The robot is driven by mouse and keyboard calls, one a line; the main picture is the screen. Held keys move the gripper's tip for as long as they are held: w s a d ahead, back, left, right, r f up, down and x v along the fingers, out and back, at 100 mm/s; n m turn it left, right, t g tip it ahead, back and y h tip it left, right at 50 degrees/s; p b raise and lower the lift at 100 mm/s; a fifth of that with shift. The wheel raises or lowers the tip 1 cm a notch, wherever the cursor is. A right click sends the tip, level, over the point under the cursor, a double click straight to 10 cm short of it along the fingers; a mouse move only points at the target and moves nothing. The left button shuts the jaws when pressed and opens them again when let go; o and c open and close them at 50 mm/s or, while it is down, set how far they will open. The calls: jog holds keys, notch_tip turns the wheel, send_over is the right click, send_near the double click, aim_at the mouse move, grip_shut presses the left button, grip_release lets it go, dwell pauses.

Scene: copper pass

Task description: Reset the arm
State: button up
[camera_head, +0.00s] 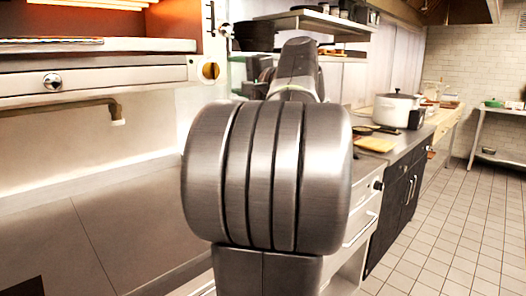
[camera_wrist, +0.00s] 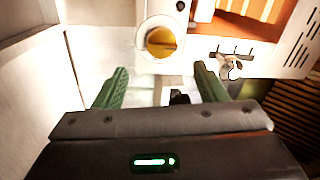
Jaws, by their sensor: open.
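My gripper (camera_wrist: 158,85) shows in the wrist view with its two green fingers spread apart and nothing between them. Beyond the fingers is a white panel with a round orange-and-brass knob (camera_wrist: 161,42). In the head view my arm stands upright in the middle, with a large ribbed grey joint closest to the camera. The arm hides most of what lies behind it, and I cannot make out the fingers there.
A counter (camera_head: 405,139) with a white pot (camera_head: 396,110) and a yellow board (camera_head: 376,144) runs along the right. An oven-like unit (camera_head: 110,76) with a knob is at the left. A shelf (camera_head: 312,22) hangs above. The tiled floor (camera_head: 440,215) at right is clear.

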aim_at(216, 72)
jog(key=x, duration=0.9)
jog(key=shift+w+a+r+p, duration=0.1)
jog(key=shift+r+p, duration=0.05)
jog(key=shift+p, duration=0.25)
